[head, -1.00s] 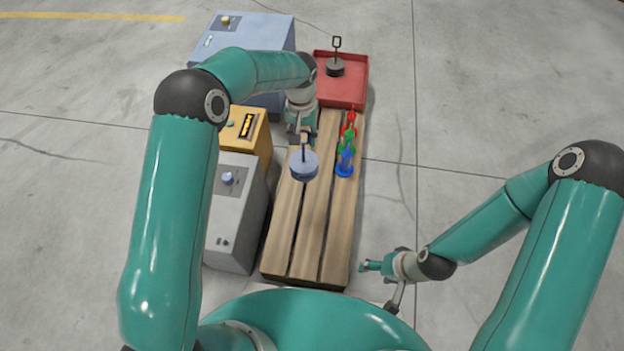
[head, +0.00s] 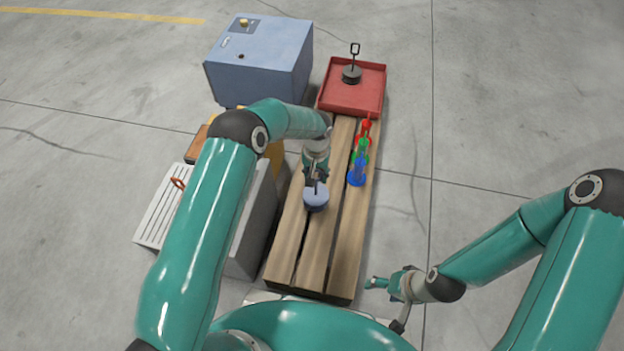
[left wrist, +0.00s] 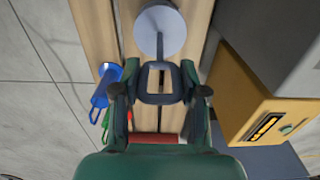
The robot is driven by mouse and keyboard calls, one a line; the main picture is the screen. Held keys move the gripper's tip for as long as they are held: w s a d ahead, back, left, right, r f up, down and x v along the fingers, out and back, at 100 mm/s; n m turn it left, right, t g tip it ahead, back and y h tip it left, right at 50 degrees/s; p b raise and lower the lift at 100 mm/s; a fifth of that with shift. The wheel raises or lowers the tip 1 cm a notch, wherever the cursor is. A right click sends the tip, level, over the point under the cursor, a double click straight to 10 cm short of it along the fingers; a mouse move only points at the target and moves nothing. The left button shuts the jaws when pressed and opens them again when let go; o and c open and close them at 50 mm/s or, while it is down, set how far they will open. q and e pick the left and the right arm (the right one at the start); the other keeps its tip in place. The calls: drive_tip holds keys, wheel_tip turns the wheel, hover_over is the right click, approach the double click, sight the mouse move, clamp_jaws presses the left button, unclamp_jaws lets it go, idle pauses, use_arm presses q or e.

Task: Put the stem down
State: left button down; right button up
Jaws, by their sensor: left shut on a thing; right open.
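My left gripper (head: 315,180) is shut on a stem, a thin rod with a rectangular loop handle and a pale blue-grey disc (head: 316,198). In the left wrist view the loop handle (left wrist: 157,97) sits between my left fingers, with the disc (left wrist: 160,30) beyond it. The disc is over the wooden planks (head: 322,250); I cannot tell whether it touches them. My right gripper (head: 384,304) is open and empty, beside the planks' near right end.
A red tray (head: 372,100) at the far end holds a dark stem (head: 351,74). A blue cabinet (head: 262,65), a yellow box (left wrist: 262,110) and a grey box (head: 258,225) stand left. Floor at right is clear.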

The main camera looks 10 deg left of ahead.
sight(316, 186)
use_arm(q)
drive_tip(key=shift+f+b, duration=0.3)
drive_tip(key=shift+f, duration=1.15)
drive_tip(key=c, duration=0.6)
unclamp_jaws()
drive_tip(key=shift+f, duration=0.1)
